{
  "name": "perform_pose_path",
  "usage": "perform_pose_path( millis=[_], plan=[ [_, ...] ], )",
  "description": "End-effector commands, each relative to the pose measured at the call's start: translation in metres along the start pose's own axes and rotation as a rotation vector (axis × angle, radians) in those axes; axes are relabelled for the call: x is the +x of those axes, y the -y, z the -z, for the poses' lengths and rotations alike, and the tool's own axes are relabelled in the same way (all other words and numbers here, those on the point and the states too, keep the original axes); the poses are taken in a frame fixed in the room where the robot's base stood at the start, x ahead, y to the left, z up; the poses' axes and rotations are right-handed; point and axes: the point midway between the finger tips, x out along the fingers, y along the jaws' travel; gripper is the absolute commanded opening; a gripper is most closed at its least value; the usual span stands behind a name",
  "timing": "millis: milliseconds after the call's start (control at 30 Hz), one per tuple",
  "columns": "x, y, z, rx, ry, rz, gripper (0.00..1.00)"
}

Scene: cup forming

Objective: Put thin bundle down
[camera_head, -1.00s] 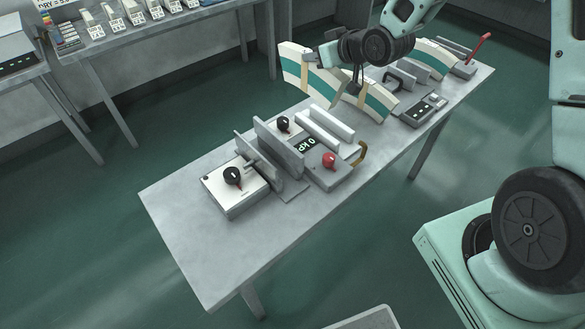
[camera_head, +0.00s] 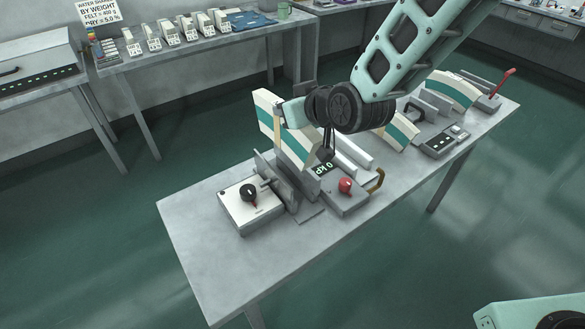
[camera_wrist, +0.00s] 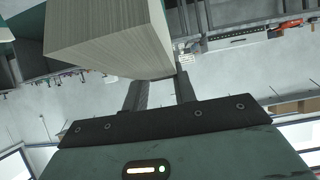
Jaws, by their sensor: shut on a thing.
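A curved cream bundle with a teal stripe (camera_head: 268,112) and a tan band is held by my gripper (camera_head: 327,152) in the head view. Its lower end overlaps the upright grey plates (camera_head: 267,172) of the station with the lit "0 kP" display (camera_head: 323,168); I cannot tell whether it touches them. In the wrist view the bundle's layered sheet edges (camera_wrist: 110,38) fill the upper left, beyond my two fingers (camera_wrist: 160,92). The fingertips and their contact are hidden. Another striped bundle (camera_head: 402,136) stands to the right, partly behind my wrist, and one more (camera_head: 452,88) farther back.
A white box with a black knob (camera_head: 249,200) and a red knob (camera_head: 345,185) stand on the table. A brass-coloured hook (camera_head: 377,181) stands at its right edge. The table's near-left part (camera_head: 205,245) is bare. A button panel (camera_head: 440,145) and red lever (camera_head: 504,80) lie farther back.

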Motion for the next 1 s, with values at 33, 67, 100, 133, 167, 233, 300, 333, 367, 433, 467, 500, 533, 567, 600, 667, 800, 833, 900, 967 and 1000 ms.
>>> perform_pose_path(
  millis=[33, 67, 100, 133, 167, 233, 300, 333, 367, 433, 467, 500, 533, 567, 600, 667, 800, 833, 900, 967, 1000],
  plan=[
    [0.006, 0.000, -0.011, 0.001, 0.006, 0.001, 0.00],
    [0.009, 0.000, -0.018, 0.000, 0.006, 0.001, 0.00],
    [0.014, 0.000, -0.026, 0.000, 0.005, 0.001, 0.00],
    [0.017, 0.000, -0.032, 0.001, 0.005, 0.000, 0.00],
    [0.020, 0.000, -0.038, 0.001, 0.005, 0.000, 0.00],
    [0.028, -0.001, -0.051, 0.000, 0.004, 0.000, 0.00],
    [0.035, -0.001, -0.064, 0.000, 0.004, 0.000, 0.00],
    [0.038, -0.001, -0.069, 0.000, 0.004, 0.000, 0.00],
    [0.040, -0.001, -0.074, 0.000, 0.003, 0.000, 0.00],
    [0.045, -0.001, -0.083, 0.000, 0.001, -0.001, 0.00],
    [0.047, -0.001, -0.086, 0.000, 0.000, -0.001, 0.00],
    [0.049, -0.001, -0.090, 0.000, 0.001, -0.001, 0.00],
    [0.051, -0.001, -0.092, 0.000, -0.001, -0.001, 0.00],
    [0.051, -0.001, -0.093, 0.000, -0.001, -0.001, 0.00],
    [0.052, -0.001, -0.095, 0.000, -0.002, -0.001, 0.00],
    [0.054, -0.001, -0.098, 0.000, -0.002, 0.000, 0.00],
    [0.062, -0.001, -0.113, 0.000, 0.000, 0.000, 0.00],
    [0.064, -0.001, -0.117, 0.000, 0.001, 0.000, 0.00],
    [0.068, -0.001, -0.123, 0.000, 0.000, 0.000, 0.00],
    [0.070, -0.001, -0.126, 0.000, -0.002, 0.000, 0.00],
    [0.070, -0.001, -0.128, 0.000, -0.002, 0.000, 0.00]
  ],
)
